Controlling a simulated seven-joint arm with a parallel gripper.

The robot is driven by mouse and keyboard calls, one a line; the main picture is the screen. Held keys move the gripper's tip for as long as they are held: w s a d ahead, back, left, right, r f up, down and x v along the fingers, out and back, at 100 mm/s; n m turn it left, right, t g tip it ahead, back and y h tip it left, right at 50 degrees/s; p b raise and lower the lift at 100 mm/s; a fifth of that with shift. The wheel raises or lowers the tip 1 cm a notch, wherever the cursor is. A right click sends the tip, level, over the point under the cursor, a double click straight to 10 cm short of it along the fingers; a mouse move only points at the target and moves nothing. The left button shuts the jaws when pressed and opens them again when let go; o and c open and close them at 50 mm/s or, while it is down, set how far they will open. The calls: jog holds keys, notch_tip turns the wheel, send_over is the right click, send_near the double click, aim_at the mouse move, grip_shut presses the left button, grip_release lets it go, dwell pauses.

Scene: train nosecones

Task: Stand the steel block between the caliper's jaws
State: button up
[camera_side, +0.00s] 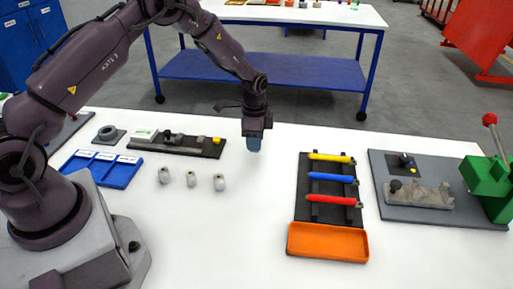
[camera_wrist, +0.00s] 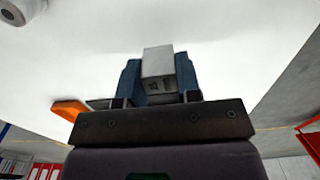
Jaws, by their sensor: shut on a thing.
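My gripper (camera_side: 254,144) hangs over the white table, right of the black board, with its blue fingers pointing down. In the wrist view my gripper (camera_wrist: 158,92) is shut on the steel block (camera_wrist: 158,60), a pale grey block with small dark marks on its face. The block sits between the two blue fingers. In the side view I cannot make it out behind the fingers. What looks like the caliper (camera_side: 172,138) lies along the black board (camera_side: 205,150), with grey and dark parts and a yellow piece at its right end. Its jaws are too small to tell.
Three small pale nosecones (camera_side: 191,179) stand front-left of my gripper. A rack with yellow, blue and red tools (camera_side: 331,180), an orange tray (camera_side: 327,242) and a grey fixture plate (camera_side: 440,212) stand right.

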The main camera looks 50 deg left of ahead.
jog(key=s+d+r, duration=0.2)
jog(key=s+r, duration=0.7)
jog(key=s, duration=0.3)
jog(key=s+a+r+n, duration=0.2)
jog(key=s+a, duration=0.7)
jog(key=a, duration=0.1)
jog(key=m, duration=0.2)
send_over(191, 144)
notch_tip(191, 144, down, 10)
jog(key=shift+s+f, duration=0.1)
jog(key=shift+f, duration=1.8)
